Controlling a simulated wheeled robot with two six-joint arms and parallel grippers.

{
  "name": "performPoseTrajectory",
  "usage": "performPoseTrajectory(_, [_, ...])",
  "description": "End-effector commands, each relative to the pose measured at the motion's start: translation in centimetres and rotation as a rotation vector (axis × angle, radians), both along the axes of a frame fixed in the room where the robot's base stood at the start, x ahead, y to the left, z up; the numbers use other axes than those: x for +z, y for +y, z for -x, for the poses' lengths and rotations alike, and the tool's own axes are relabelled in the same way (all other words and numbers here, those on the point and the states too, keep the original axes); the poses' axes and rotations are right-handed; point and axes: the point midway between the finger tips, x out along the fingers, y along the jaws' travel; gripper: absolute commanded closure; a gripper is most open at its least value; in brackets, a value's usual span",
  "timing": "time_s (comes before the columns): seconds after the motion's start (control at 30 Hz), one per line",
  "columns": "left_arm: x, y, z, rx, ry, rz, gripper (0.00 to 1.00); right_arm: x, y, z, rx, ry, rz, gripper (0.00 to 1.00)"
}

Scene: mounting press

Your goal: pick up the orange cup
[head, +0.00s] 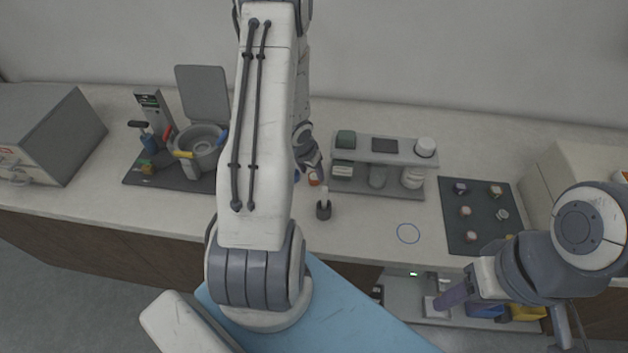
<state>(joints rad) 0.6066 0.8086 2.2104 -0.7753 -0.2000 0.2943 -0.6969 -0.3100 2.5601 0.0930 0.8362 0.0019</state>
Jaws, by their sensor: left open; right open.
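A small orange-and-white object (314,180) stands on the counter, just below the tip of my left gripper. It may be the orange cup, but it is too small and too covered to be sure. My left gripper (310,168) is open and hangs over the counter very close to this object. Whether it touches it cannot be told, and my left arm hides the area to the left. My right gripper (452,298) is open and empty, in front of the counter edge at the lower right.
A grey rack (372,190) with jars and boxes stands right of my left gripper. A dark mat (475,238) carries several small pucks. The press (200,148) stands left.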

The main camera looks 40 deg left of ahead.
Motion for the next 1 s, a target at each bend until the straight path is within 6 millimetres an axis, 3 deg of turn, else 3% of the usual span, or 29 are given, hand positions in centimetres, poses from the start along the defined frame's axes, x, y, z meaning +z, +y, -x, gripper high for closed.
performPoseTrajectory(0.03, [-1.1,-0.1,-0.4,0.000,0.002,0.001,0.39,-0.4,0.0,0.0,0.000,0.000,0.000,0.50])
performPoseTrajectory(0.2, [-2.8,0.0,-1.0,0.001,0.001,0.000,0.39,-0.8,0.0,0.0,0.001,0.000,0.000,0.50])
performPoseTrajectory(0.47, [-3.0,0.1,-1.1,0.000,-0.001,-0.001,0.39,-0.8,0.0,0.0,0.001,0.000,0.000,0.50])
performPoseTrajectory(0.63, [-2.9,0.1,-1.1,0.001,0.000,-0.001,1.00,-0.8,0.0,0.0,0.001,0.000,0.000,0.50])
performPoseTrajectory(1.0, [-2.5,0.1,-1.1,0.001,-0.001,-0.001,1.00,-0.5,0.0,0.0,0.000,0.000,0.000,0.50])
